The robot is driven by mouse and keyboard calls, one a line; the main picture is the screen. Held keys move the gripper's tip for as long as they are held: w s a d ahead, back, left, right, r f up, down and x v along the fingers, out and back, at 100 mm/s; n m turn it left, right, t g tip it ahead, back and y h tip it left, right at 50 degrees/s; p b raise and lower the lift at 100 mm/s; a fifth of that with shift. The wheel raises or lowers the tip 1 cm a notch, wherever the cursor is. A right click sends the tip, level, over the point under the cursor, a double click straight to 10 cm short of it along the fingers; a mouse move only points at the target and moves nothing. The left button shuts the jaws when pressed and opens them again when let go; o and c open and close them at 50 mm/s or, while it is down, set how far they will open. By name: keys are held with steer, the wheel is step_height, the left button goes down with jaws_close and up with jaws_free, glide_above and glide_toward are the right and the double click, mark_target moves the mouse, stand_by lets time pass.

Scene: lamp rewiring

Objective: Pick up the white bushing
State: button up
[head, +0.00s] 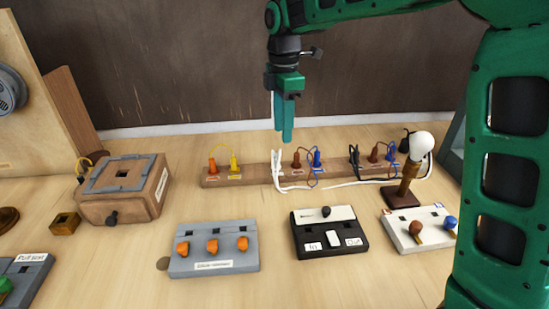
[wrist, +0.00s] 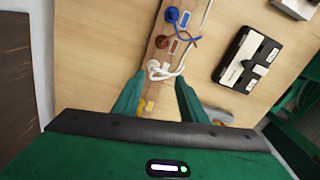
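The white bushing (head: 276,163) stands on the wooden rail (head: 248,175), with a white cable running from its foot to the right. In the wrist view the white bushing (wrist: 155,70) appears as a small white cluster with the looping cable, and I cannot tell its single parts apart. My gripper (head: 283,138) points down above the rail, close over the bushing in the head view. In the wrist view my gripper (wrist: 157,90) is open, with a clear gap between its two green fingers. The bushing shows in that gap, near the fingertips, and nothing is held.
A grey box with orange knobs (head: 213,264) and a black-and-white switch box (head: 329,248) lie in front. A lamp with a white bulb (head: 421,146) stands right.

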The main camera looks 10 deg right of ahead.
glide_above(276, 157)
steer(key=shift+n, duration=0.4)
steer(key=f, duration=0.5)
steer(key=shift+s+d, duration=0.15)
steer(key=shift+s, duration=0.1)
steer(key=shift+w+a+f, duration=0.1)
steer(key=shift+w+f, duration=0.05)
steer(key=shift+f, duration=1.35)
steer(key=shift+w+a+f, duration=0.1)
steer(key=shift+f, duration=1.35)
jaws_close()
